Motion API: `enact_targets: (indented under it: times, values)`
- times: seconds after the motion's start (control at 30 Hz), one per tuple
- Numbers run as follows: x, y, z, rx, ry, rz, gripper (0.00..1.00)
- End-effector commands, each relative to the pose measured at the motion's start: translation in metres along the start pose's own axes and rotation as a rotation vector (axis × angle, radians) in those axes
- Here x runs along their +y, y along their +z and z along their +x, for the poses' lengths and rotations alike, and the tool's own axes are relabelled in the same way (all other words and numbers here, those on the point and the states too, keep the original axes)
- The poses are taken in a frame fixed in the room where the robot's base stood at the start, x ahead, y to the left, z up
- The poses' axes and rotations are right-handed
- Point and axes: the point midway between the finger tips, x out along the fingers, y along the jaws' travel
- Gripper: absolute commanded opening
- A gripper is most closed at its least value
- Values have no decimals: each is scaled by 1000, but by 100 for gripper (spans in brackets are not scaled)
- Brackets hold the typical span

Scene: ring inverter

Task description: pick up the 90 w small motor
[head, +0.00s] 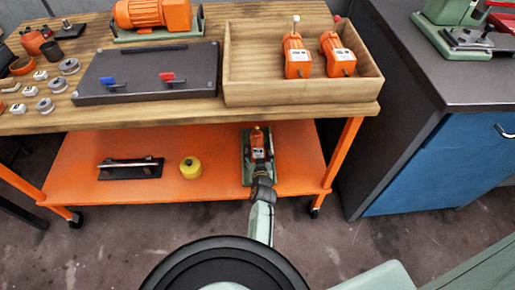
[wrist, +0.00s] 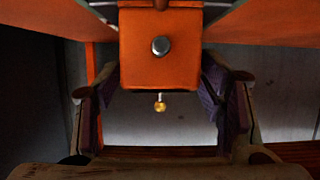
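A small orange motor (head: 258,150) with a white label and a brass-coloured top piece stands on a green plate (head: 246,172) on the lower orange shelf. My gripper (head: 261,170) is at its near side. In the wrist view, the motor's orange body (wrist: 160,75) with a round metal shaft end fills the space between the fingers of my gripper (wrist: 160,95), and the brass piece (wrist: 160,106) shows below it. The fingers flank the body closely; whether they touch it is unclear. Two similar orange motors (head: 297,56) (head: 337,54) stand in the wooden tray above. No wattage is readable.
The shelf (head: 225,170) also bears a yellow cylinder (head: 190,168) and a dark block with a bar (head: 130,168). The bench top (head: 180,116) overhangs it, with a wooden tray (head: 300,98) at its right. A table leg (head: 340,150) and blue cabinet (head: 445,160) stand to the right.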

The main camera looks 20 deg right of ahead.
Motion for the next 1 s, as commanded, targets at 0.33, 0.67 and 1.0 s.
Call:
enact_targets:
  times: [0.33,0.67,1.0]
  values:
    - [0,0,0,0,0,0,37]
    - [0,0,0,0,0,0,15]
    - [0,0,0,1,0,0,0]
